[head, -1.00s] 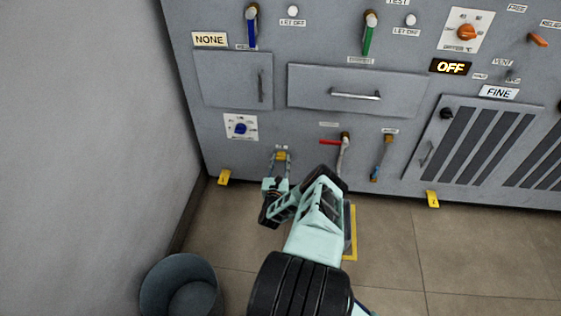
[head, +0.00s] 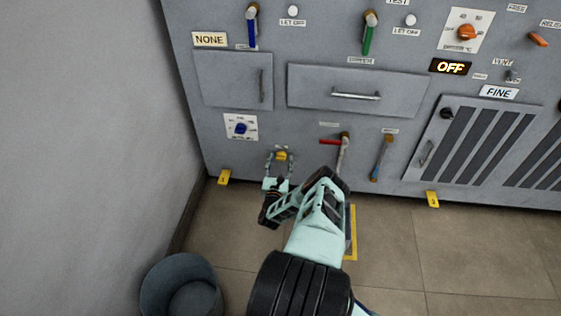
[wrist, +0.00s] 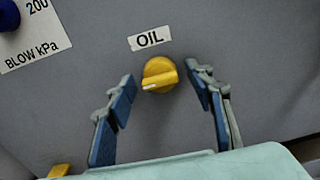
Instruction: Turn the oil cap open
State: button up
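The oil cap (wrist: 160,75) is a round yellow knob under a white "OIL" label (wrist: 149,38) on the grey panel. Its raised grip bar lies nearly level, slightly tilted, with a white mark at its left end. In the head view the cap (head: 281,156) shows low on the panel. My gripper (wrist: 160,77) is open, with one blue-padded finger on each side of the cap. Gaps show between both fingertips and the cap in the wrist view. The gripper also shows in the head view (head: 280,159), in front of the panel.
A white dial plate with a blue knob (head: 240,128) is up and left of the cap. A red-handled lever (head: 336,142) and a blue-handled one (head: 381,159) are to the right. A grey bin (head: 181,290) stands on the floor by the left wall.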

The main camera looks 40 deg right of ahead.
jog(key=v, duration=1.2)
jog(key=shift+w, duration=0.1)
dwell(0.4)
